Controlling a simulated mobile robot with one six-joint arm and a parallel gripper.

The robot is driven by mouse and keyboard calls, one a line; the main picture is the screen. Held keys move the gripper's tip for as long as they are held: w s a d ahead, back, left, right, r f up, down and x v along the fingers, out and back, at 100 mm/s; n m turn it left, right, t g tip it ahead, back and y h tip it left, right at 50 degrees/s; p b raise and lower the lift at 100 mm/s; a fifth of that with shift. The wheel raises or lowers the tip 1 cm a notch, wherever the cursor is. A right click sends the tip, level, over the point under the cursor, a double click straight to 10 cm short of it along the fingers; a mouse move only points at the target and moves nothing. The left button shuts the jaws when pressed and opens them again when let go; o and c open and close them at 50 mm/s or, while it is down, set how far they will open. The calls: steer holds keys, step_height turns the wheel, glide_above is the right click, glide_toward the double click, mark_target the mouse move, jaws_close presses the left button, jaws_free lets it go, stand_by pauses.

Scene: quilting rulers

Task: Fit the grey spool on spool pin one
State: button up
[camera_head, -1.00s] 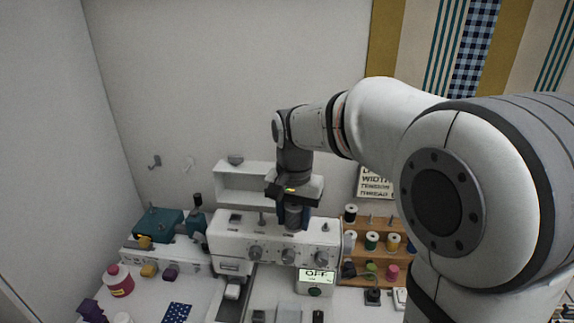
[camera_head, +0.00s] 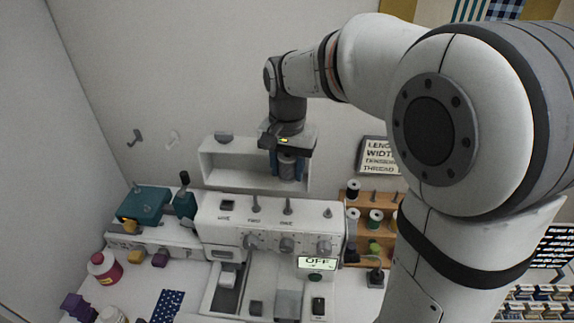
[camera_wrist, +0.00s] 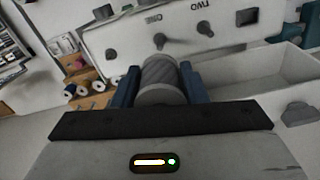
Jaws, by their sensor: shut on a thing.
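The grey spool (camera_head: 287,168) is between the blue fingers of my gripper (camera_head: 288,170), which is shut on it. In the wrist view the spool (camera_wrist: 160,78) shows its ribbed side and round end between the fingertips (camera_wrist: 160,82). Spool pin one (camera_head: 288,206) stands on top of the white sewing machine (camera_head: 225,240), above the label ONE. In the head view the spool appears above this pin, with a gap between them. In the wrist view the pin (camera_wrist: 160,40) shows beyond the spool, apart from it.
Spool pin two (camera_head: 255,204) stands left of pin one. A white open shelf box (camera_head: 215,165) is behind my gripper. A wooden rack (camera_head: 363,215) with several thread spools is on the right. A teal device (camera_head: 145,205) stands at left.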

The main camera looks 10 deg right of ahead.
steer(key=b, duration=0.4)
glide_above(287, 212)
steer(key=shift+f, duration=2.85)
steer(key=shift+f, duration=2.8)
steer(key=o, duration=0.9)
steer(key=shift+r+b, duration=0.4)
steer(key=shift+r, duration=3.45)
